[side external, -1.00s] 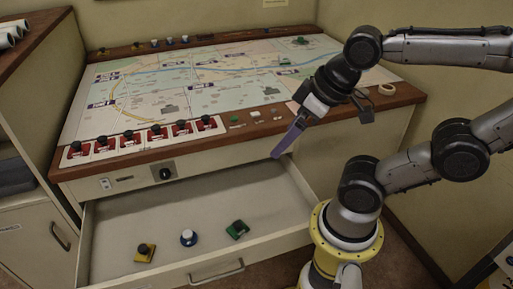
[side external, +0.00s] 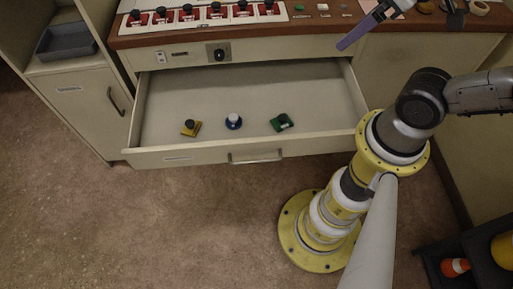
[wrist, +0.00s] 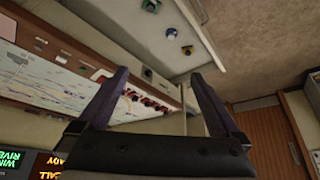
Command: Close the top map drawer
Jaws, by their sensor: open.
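The map drawer (side external: 203,156) under the console stands pulled out, its front panel well forward of the cabinet. A metal bar handle (side external: 256,158) is at the middle of its front. Inside lie a yellow piece with a dark knob (side external: 190,128), a blue piece with a white top (side external: 233,121) and a green piece with a dark knob (side external: 282,122). My gripper (side external: 345,44) has purple fingers and hangs near the console's front edge, above the drawer's back right, apart from the handle. In the wrist view my gripper (wrist: 158,75) is open with nothing between its fingers.
The console top (side external: 330,27) carries a row of red switches (side external: 203,12) along its front edge. A cabinet with a grey tray (side external: 67,42) stands at left. A black bin with an orange cone (side external: 455,267) is at bottom right. The floor before the drawer is clear.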

